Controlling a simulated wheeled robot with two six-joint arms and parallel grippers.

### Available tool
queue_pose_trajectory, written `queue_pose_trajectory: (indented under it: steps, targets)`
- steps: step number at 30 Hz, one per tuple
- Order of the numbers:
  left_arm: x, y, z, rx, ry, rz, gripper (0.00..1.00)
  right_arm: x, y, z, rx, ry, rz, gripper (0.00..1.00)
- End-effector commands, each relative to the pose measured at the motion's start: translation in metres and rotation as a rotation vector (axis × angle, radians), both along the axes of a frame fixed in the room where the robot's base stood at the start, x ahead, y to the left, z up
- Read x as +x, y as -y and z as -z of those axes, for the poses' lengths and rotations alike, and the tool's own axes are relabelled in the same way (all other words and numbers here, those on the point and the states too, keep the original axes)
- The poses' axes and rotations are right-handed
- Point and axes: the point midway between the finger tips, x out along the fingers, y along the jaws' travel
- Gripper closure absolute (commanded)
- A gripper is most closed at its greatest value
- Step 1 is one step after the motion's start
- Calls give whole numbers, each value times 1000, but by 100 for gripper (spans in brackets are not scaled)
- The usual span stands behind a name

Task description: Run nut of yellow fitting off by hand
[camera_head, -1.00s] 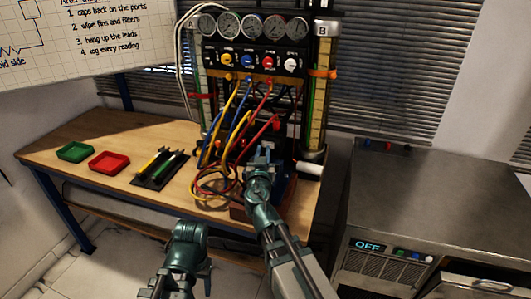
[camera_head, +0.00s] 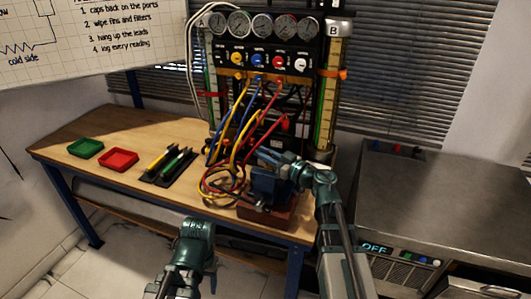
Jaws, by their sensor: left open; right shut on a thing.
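The yellow hose (camera_head: 236,100) hangs from the manifold, below the yellow knob (camera_head: 237,58), and runs down to coils on the bench. The nut of its fitting is too small to make out. My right gripper (camera_head: 266,157) points left above the blue device (camera_head: 268,184), close to the hoses. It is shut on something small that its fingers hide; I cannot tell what. My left gripper (camera_head: 197,226) is open in front of the bench edge, low and apart from the hoses. Its fingertips are hard to see.
Blue and red hoses crowd the rig's front. A green tray (camera_head: 86,148), a red tray (camera_head: 119,160) and a black tool holder (camera_head: 166,168) lie on the left of the bench (camera_head: 100,128). A metal cabinet (camera_head: 430,190) stands at right.

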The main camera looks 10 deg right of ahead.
Motion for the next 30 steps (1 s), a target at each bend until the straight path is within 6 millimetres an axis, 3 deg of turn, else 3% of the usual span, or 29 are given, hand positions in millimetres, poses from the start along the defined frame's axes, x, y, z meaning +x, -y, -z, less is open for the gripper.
queue_pose_trajectory:
  steps: [12, 30]
  targets:
    - [0, 0, 0, 0, 0, 0, 41, -3, -4, 0, 1, 1, -260, 100]
    - [0, 0, 0, 0, 0, 0, 41, -7, -8, 0, 1, 1, -342, 100]
